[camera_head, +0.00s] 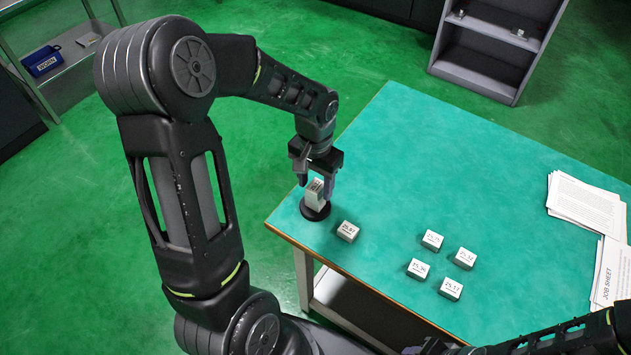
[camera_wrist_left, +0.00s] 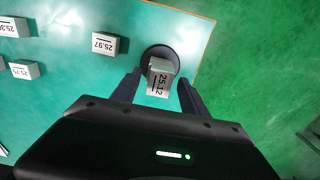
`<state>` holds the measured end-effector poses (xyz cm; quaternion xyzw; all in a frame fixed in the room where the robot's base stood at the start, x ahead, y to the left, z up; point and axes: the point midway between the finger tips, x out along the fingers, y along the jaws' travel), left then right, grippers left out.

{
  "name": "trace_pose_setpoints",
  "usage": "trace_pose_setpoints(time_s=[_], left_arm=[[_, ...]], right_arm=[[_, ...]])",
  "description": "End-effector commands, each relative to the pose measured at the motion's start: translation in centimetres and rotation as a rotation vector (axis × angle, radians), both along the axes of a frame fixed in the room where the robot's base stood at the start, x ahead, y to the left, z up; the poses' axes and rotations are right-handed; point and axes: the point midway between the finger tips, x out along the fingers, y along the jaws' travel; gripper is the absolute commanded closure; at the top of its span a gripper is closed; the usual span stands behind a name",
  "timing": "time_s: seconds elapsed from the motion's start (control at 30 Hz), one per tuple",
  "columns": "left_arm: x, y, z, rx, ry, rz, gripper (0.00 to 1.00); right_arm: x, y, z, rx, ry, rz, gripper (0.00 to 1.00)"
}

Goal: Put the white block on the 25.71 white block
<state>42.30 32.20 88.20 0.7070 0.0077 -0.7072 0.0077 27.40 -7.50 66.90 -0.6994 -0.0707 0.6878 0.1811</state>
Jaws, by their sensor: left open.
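A white block labelled 25.12 (camera_wrist_left: 159,84) is between the open fingers of my left gripper (camera_wrist_left: 157,92) in the left wrist view. In the head view, the white block or stack (camera_head: 315,195) rises from a black round base (camera_head: 316,212) near the table's left corner, and my left gripper (camera_head: 317,188) is at its top. I cannot tell whether a second block is beneath it. No label reading 25.71 is legible. Part of my right arm shows at the bottom right; its gripper (camera_head: 432,347) is partly cut off.
A white block labelled 25.97 (camera_head: 347,231) sits just right of the base. Several more labelled white blocks (camera_head: 450,289) lie farther right on the green table (camera_head: 400,150). Papers (camera_head: 585,205) lie at the right edge. The table's far middle is clear.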

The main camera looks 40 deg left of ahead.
Motion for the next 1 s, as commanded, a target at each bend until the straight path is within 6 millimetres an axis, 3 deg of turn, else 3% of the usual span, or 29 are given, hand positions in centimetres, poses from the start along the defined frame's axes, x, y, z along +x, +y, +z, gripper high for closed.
trace_pose_setpoints(time_s=[0.27,0.7,1.0], left_arm=[[0.1,0.0,1.6,0.001,-0.003,0.001,0.48],[0.1,0.0,10.1,0.000,-0.005,0.000,0.48],[0.0,0.0,12.4,0.000,0.000,-0.001,0.48]], right_arm=[[0.0,0.0,0.1,-0.001,0.001,0.000,0.64],[0.1,0.0,-0.5,0.002,-0.003,0.000,0.64],[0.1,0.0,-0.6,0.002,-0.003,0.001,0.64]])
